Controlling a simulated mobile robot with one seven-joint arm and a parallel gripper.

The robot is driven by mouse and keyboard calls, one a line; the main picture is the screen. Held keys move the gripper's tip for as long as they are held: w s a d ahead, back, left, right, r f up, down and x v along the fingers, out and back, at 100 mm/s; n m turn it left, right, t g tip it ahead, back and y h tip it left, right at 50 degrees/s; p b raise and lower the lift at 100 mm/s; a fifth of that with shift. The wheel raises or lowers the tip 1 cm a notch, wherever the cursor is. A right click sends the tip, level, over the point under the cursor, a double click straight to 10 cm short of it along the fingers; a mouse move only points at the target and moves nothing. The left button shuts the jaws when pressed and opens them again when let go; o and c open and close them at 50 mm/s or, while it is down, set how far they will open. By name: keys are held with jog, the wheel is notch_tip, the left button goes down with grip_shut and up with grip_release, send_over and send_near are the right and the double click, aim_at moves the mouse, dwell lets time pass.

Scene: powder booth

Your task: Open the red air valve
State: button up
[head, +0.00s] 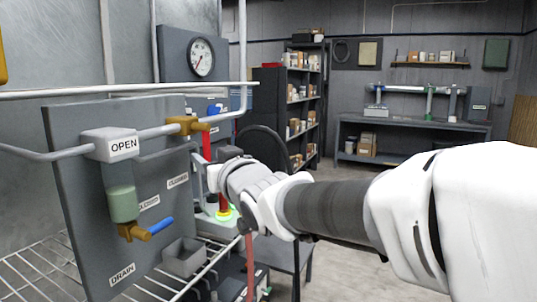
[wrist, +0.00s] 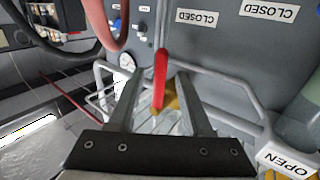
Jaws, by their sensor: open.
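The red air valve handle (head: 206,146) hangs down from a brass valve body (head: 186,125) on the pipe across the grey panel. In the wrist view the red handle (wrist: 160,78) shows between the two fingers of my gripper (wrist: 158,82), with the brass body behind it. My gripper (head: 203,172) is open and sits close to the lower end of the handle in the head view. There is a gap beside the handle on each side; I cannot tell whether a finger touches it.
An OPEN label (head: 124,145) is on a white block left of the valve. A blue-handled drain valve (head: 159,224) is below it. A wire rack (head: 55,268) and a small grey bin (head: 184,257) lie under the panel. A dark hose loop (head: 262,130) is behind my gripper.

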jog(key=x, duration=0.5)
jog(key=shift+w+a, duration=0.15)
grip_shut()
dwell(1.4)
